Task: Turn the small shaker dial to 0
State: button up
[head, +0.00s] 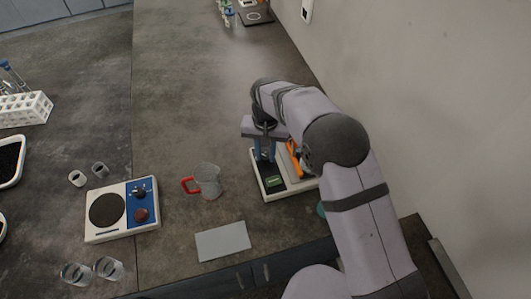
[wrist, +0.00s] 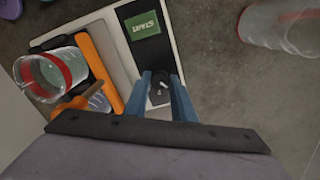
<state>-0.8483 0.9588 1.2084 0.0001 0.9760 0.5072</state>
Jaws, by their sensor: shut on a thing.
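The small shaker (head: 290,191) stands right of centre in the head view, with a white base, a black control panel and an orange clamp (wrist: 101,72). A green START button (wrist: 143,25) is on the panel. It also shows in the head view (head: 273,180). The small dark dial (wrist: 158,92) with a light pointer mark is on the panel in the wrist view. My gripper (head: 264,152) points down over the panel, its blue fingers (wrist: 162,82) shut on the dial from both sides. The dial's scale numbers cannot be read.
A beaker with a red band (wrist: 52,72) sits on the shaker. A glass jug with a red handle (head: 207,180) stands just left of it. A hotplate with knobs (head: 121,208) and a grey flat plate (head: 223,241) are further left. A wall rises on the right.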

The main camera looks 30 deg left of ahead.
aim_at(265, 156)
jog(key=n, duration=0.4)
jog(key=shift+r+n, duration=0.1)
jog(key=shift+n, duration=0.3)
jog(key=shift+a, duration=0.1)
jog(key=o, duration=1.1)
jog(key=shift+c, duration=0.2)
jog(key=shift+b, duration=0.3)
jog(key=shift+r+b, duration=1)
jog(key=shift+r, duration=2.7)
